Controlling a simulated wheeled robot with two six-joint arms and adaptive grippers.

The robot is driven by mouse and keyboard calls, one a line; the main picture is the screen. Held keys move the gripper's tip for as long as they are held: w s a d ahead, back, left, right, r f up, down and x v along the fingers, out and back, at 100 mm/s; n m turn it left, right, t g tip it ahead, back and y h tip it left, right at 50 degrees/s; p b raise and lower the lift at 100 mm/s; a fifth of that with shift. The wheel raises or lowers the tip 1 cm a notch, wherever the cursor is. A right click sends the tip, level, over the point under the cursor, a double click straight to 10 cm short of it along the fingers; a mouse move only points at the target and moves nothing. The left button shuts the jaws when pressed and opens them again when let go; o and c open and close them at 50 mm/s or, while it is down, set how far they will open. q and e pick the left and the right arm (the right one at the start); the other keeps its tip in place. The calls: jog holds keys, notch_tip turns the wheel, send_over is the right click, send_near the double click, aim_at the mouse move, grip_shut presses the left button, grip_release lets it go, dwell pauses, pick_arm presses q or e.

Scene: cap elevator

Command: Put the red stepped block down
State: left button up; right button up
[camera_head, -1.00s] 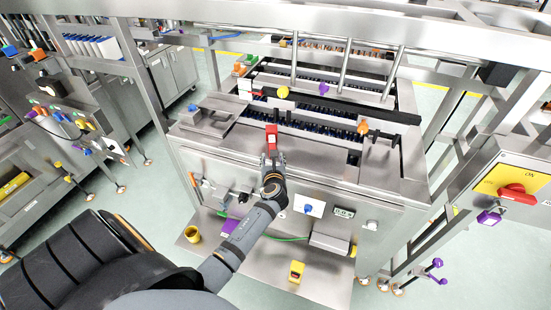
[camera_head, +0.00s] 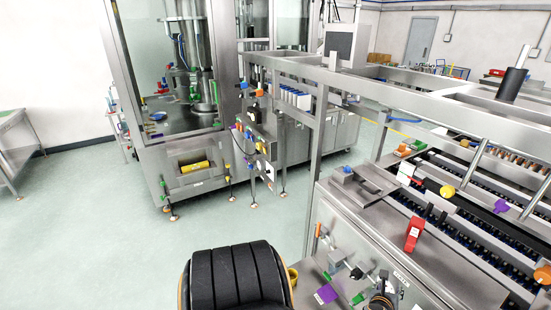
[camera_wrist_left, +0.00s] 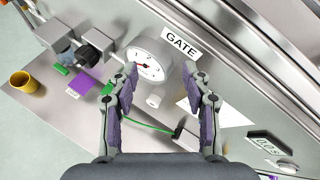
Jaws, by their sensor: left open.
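The red stepped block (camera_head: 413,235) stands near the front edge of the machine's steel top, in the right part of the head view. A pale patch shows on its face. My left gripper (camera_head: 382,276) is low in the head view, below and apart from the block, and partly cut off by the bottom edge. In the left wrist view my left gripper (camera_wrist_left: 158,88) is open, with nothing between its fingers. The block does not show in that view. My right gripper is not in view.
A round gauge (camera_wrist_left: 146,60) beside a GATE label (camera_wrist_left: 181,42) lies ahead of my left fingers. A yellow cup (camera_wrist_left: 26,83) and a purple block (camera_wrist_left: 82,86) are at left. Dark rails (camera_head: 470,215) with a yellow knob (camera_head: 447,191) lie behind the block.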

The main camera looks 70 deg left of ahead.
pick_arm(q)
jog(key=s+d+f+n+g+h, duration=0.25)
jog(key=s+f+n, duration=0.35)
jog(key=s+f, duration=0.55)
jog(key=s+d+f+n+g+h, duration=0.25)
jog(key=s+f+n, duration=0.35)
jog(key=s+f, duration=0.5)
jog(key=s+d+f+n+g, duration=0.1)
jog(key=s+f+n, duration=0.2)
jog(key=s, duration=0.4)
jog(key=s+d+f+n+g, duration=0.1)
jog(key=s+f+n, duration=0.2)
jog(key=s+n, duration=0.2)
jog(key=s+d+f+n+g, duration=0.1)
jog(key=s+f+n, duration=0.2)
jog(key=s, duration=0.6)
jog(key=shift+s+d+n+g+h, duration=0.3)
jog(key=shift+s+n+g+h, duration=0.1)
jog(key=shift+n, duration=0.5)
jog(key=shift+f, duration=0.1)
notch_tip(320, 180, down, 8)
jog(key=b, duration=0.8)
jog(key=shift+f+b, duration=0.25)
jog(key=shift+b, duration=0.05)
